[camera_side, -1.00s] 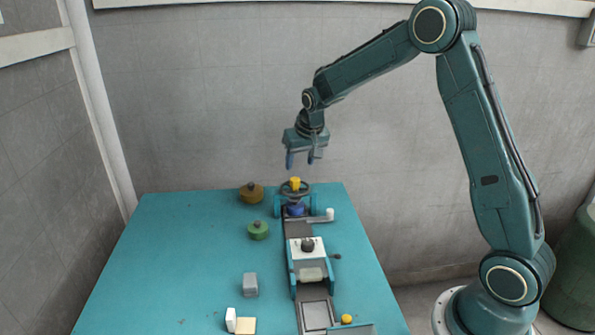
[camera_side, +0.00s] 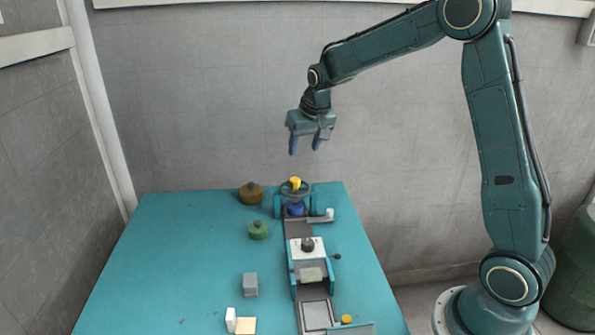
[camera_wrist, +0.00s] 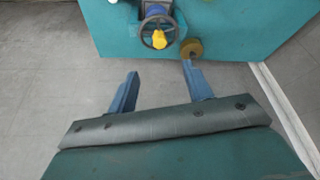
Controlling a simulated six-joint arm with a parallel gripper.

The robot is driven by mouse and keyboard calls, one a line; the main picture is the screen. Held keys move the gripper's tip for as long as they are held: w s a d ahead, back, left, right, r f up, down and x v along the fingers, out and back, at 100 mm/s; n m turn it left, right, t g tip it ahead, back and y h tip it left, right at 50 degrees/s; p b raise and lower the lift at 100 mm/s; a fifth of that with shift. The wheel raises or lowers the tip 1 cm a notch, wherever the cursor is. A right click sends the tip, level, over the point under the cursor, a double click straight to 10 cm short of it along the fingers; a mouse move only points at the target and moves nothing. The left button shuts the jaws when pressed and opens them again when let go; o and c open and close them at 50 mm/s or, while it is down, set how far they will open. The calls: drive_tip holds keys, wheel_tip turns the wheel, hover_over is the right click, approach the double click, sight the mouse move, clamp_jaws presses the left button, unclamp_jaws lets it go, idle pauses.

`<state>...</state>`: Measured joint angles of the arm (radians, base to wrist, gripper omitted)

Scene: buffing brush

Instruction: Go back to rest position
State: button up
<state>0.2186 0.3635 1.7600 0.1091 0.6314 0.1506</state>
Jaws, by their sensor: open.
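My gripper (camera_side: 305,146) is open and empty. In the side view it hangs in the air above the table's far edge, clear of everything, with its fingers pointing down. In the wrist view its two fingers (camera_wrist: 157,88) stand apart with only grey floor between them. Below it on the teal table (camera_side: 190,265) stands a fixture with a dark handwheel (camera_side: 308,187) and a yellow knob (camera_side: 295,182) on top. The handwheel (camera_wrist: 148,30) and yellow knob (camera_wrist: 159,39) also show at the top of the wrist view.
A brown round piece (camera_side: 251,193) and a green one (camera_side: 258,230) stand left of the fixture. A track with a white-topped clamp (camera_side: 307,250) runs toward the front. A grey block (camera_side: 250,284) and pale blocks (camera_side: 245,325) lie at the front. The air around my gripper is free.

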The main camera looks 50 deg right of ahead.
drive_tip(key=s+a+r+n, duration=0.1)
drive_tip(key=s+a+r, duration=0.25)
drive_tip(key=s, duration=0.35)
drive_tip(key=s+a+r+n+t+y, duration=0.1)
drive_tip(key=s+a+r, duration=0.25)
drive_tip(key=s, duration=0.45)
drive_tip(key=s+a+r+n, duration=0.2)
drive_tip(key=s+a+r, duration=0.15)
drive_tip(key=s, duration=0.35)
drive_tip(key=s+a+f+n+y, duration=0.1)
drive_tip(key=s+a+f, duration=0.2)
drive_tip(key=s, duration=0.6)
drive_tip(key=shift+s, duration=0.4)
drive_tip(key=w+d+r+n+g, duration=0.1)
drive_tip(key=w+d+r+n, duration=0.15)
drive_tip(key=w, duration=0.75)
drive_tip(key=w+d+r+n+g, duration=0.1)
drive_tip(key=w+d+r+n, duration=0.15)
drive_tip(key=w, duration=0.75)
drive_tip(key=w+d+f+n+g, duration=0.1)
drive_tip(key=w+d+f+n, duration=0.1)
drive_tip(key=w+d+f, duration=0.3)
drive_tip(key=w+d+f+n+g, duration=0.2)
drive_tip(key=w+d+f, duration=0.4)
drive_tip(key=w, duration=0.6)
drive_tip(key=shift+w+d+f, duration=0.25)
drive_tip(key=shift+w+f, duration=0.05)
drive_tip(key=shift+w, duration=0.05)
